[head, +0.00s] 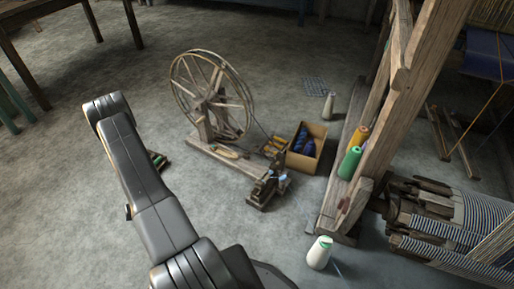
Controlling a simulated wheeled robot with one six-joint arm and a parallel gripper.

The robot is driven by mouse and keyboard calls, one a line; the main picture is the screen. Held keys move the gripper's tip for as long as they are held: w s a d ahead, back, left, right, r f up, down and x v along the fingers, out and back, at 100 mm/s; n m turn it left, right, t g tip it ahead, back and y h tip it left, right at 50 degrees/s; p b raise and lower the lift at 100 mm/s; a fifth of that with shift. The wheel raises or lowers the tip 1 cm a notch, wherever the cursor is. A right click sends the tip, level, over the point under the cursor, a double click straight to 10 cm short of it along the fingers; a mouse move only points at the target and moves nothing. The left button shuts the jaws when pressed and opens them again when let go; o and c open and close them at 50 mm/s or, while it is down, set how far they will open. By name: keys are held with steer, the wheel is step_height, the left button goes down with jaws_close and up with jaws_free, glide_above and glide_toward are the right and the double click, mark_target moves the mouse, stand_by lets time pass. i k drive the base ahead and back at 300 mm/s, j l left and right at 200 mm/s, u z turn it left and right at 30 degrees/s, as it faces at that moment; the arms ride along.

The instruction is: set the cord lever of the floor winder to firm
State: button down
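The floor winder (213,103) stands on the grey floor near the middle of the head view. It has a large spoked wooden wheel on posts over a long plank base (228,160). A small dark wooden spindle block (266,188) sits at the front right end of that base, with a small light-blue part on it. I cannot make out the cord lever or its setting at this size. My arm rises from the bottom at the left of the winder, apart from it in the picture. My gripper does not show.
A cardboard box (317,143) with dark blue yarn stands right of the winder. A white cone (318,254) stands at the front, a pale one (328,106) behind. The loom's wooden frame (420,60) blocks the right side. Open floor lies left, before a table (40,12).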

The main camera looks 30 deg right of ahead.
mark_target(255, 149)
steer(key=i+l, duration=0.65)
steer(key=i, duration=0.3)
steer(key=z, duration=2.2)
steer(key=i+j, duration=0.05)
